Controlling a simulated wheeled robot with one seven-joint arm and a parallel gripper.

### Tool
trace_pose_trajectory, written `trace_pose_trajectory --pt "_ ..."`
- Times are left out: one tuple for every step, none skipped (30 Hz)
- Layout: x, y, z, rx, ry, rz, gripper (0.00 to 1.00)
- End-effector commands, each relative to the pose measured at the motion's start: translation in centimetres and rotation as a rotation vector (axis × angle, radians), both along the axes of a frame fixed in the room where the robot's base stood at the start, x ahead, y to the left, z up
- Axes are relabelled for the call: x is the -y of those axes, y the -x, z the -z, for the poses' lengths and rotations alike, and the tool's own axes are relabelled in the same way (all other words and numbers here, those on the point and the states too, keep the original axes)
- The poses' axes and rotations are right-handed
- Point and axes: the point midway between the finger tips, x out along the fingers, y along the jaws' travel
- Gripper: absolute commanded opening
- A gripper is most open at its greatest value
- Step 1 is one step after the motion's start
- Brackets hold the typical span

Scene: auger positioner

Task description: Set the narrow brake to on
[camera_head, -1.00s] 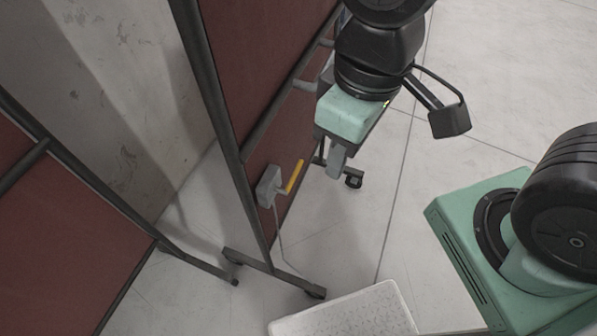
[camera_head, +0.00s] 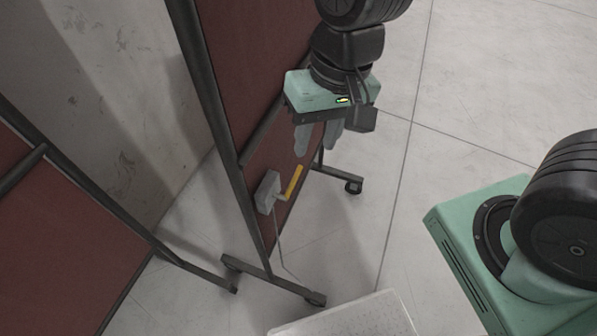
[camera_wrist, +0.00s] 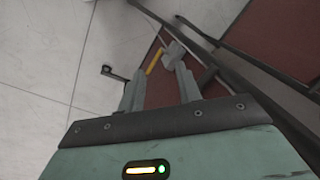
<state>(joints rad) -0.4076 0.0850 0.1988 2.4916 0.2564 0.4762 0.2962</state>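The brake is a small grey block (camera_head: 266,192) with a yellow handle (camera_head: 294,180), low on the dark red panel. The handle sticks out to the right of the block and tilts up. My gripper (camera_head: 316,150) hangs just above the handle, pointing down, with its two grey fingers apart and nothing between them. In the wrist view, the yellow handle (camera_wrist: 154,62) and the grey block (camera_wrist: 174,56) lie just beyond the gap between the fingertips (camera_wrist: 160,77). I see no contact between fingers and handle.
The dark red panel (camera_head: 258,70) stands in a dark frame on wheeled feet (camera_head: 275,280). A second red panel (camera_head: 60,240) is at the left, before a concrete wall (camera_head: 110,90). A white textured slab (camera_head: 350,315) is at the bottom. Pale floor (camera_head: 480,100) is open at right.

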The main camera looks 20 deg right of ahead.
Motion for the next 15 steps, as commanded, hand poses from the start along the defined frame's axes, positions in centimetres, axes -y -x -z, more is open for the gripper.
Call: trace_pose_trajectory --pt "0.3 -1.9 1.8 -0.018 -0.011 0.155 0.34" --pt "0.6 -3.0 2.6 -0.023 -0.017 0.247 0.34" --pt "1.0 -4.4 3.6 -0.026 -0.023 0.359 0.34" --pt "1.3 -5.3 4.3 -0.028 -0.027 0.437 0.34" --pt "1.7 -6.2 4.9 -0.026 -0.029 0.509 0.34" --pt "2.2 -7.2 5.6 -0.023 -0.031 0.590 0.34" --pt "2.5 -7.7 6.1 -0.023 -0.031 0.641 0.34" --pt "2.8 -8.2 6.4 -0.020 -0.033 0.685 0.34" --pt "3.1 -8.7 6.8 -0.019 -0.032 0.726 0.34" --pt "3.3 -9.0 7.0 -0.017 -0.033 0.750 0.34" --pt "3.4 -9.2 7.2 -0.015 -0.034 0.765 0.34" --pt "3.5 -9.3 7.5 -0.015 -0.034 0.778 0.34" --pt "3.5 -9.4 7.8 -0.015 -0.034 0.782 0.34" --pt "3.5 -9.4 8.0 -0.015 -0.034 0.782 0.34" --pt "3.4 -9.5 8.5 -0.015 -0.034 0.780 0.34"
